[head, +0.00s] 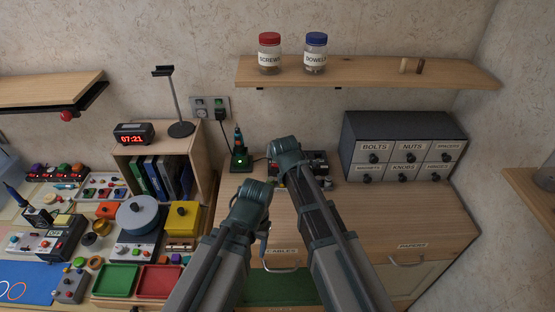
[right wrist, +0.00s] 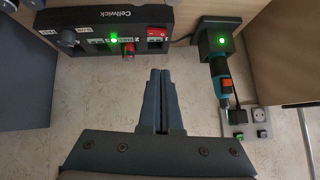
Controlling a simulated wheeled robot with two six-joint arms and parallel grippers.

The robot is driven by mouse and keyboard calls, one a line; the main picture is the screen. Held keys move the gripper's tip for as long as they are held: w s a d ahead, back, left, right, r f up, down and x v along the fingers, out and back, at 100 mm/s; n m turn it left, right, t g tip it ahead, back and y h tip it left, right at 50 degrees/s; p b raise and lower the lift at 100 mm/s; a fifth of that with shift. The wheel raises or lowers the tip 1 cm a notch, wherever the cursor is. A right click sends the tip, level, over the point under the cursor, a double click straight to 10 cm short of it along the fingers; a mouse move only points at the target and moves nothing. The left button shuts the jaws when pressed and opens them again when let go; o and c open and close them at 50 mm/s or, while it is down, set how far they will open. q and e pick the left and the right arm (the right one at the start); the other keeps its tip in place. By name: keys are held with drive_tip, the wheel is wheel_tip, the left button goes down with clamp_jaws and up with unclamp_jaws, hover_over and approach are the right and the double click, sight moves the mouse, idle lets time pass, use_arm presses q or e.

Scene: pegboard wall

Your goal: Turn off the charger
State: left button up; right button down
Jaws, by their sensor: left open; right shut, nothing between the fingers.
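A black box marked Cellwick (right wrist: 110,25) shows upside down in the right wrist view, with a lit green lamp (right wrist: 114,40), a red rocker switch (right wrist: 158,35) and a red-tipped part. In the head view the box (head: 318,160) is partly hidden behind my right arm. Beside it a black dock (head: 240,160) with its own green light holds a teal and black tool (right wrist: 219,70). My right gripper (right wrist: 162,75) is shut and empty, apart from the box. My left gripper (head: 264,228) is open over the cabinet front, its fingers barely visible.
A wall socket plate (head: 210,106) carries a black plug. A drawer unit (head: 400,150) stands to the right. A shelf (head: 360,72) with two jars hangs above. The counter right of my arms is clear; cluttered trays and devices lie left.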

sight(273, 163)
drive_tip(key=b+x, duration=0.3)
drive_tip(key=x, duration=0.3)
drive_tip(key=shift+f, duration=0.15)
drive_tip(key=f+b, duration=0.2)
drive_tip(key=shift+s+a+b, duration=0.1)
drive_tip(key=shift+s+b, duration=0.1)
drive_tip(key=shift+b, duration=0.1)
drive_tip(key=shift+a+f+b, duration=0.15)
drive_tip(key=shift+f+b, duration=0.45)
